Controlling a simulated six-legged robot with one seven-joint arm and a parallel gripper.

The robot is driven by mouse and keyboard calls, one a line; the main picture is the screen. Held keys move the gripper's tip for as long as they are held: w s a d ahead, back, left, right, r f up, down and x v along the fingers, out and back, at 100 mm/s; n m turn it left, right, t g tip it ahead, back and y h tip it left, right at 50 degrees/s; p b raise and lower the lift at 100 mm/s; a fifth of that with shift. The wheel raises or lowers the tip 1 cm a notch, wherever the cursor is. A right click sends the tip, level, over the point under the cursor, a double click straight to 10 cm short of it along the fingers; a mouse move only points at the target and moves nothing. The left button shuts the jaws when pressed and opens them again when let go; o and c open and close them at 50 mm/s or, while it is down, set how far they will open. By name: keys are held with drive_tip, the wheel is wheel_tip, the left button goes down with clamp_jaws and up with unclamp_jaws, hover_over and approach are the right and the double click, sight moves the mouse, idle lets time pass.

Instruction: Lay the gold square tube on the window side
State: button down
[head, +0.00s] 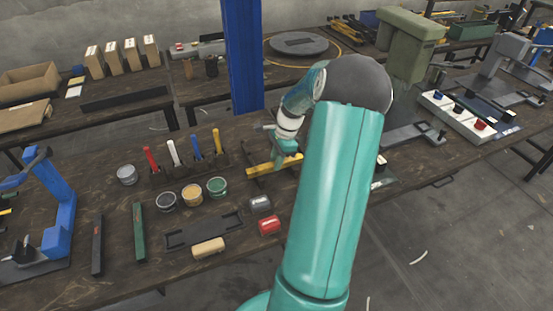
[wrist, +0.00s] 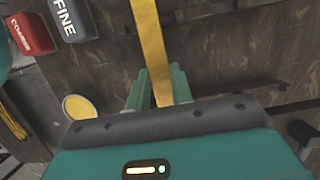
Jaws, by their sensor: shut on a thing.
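The gold square tube (head: 262,169) is a straight yellow bar over the dark wooden bench, in the middle of the head view. In the wrist view, the tube (wrist: 150,45) runs from the top edge down between my fingers. My gripper (head: 284,161) is shut on it, and the teal fingers (wrist: 158,88) stand on both sides of it. I cannot tell whether the tube touches the bench or hangs just above it. Part of the bench to the right of my gripper is hidden behind my arm. No window shows in either view.
A grey block (head: 261,202) and a red block (head: 269,225) lie in front of the tube. Several open cans, including a yellow one (head: 192,195), stand to its left. A blue post (head: 243,55) rises behind. A green press (head: 408,50) stands at the back right.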

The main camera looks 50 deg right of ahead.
drive_tip(key=shift+f, duration=0.25)
drive_tip(key=c, duration=1.2)
unclamp_jaws()
drive_tip(key=shift+f, duration=0.1)
drive_tip(key=shift+c, duration=0.2)
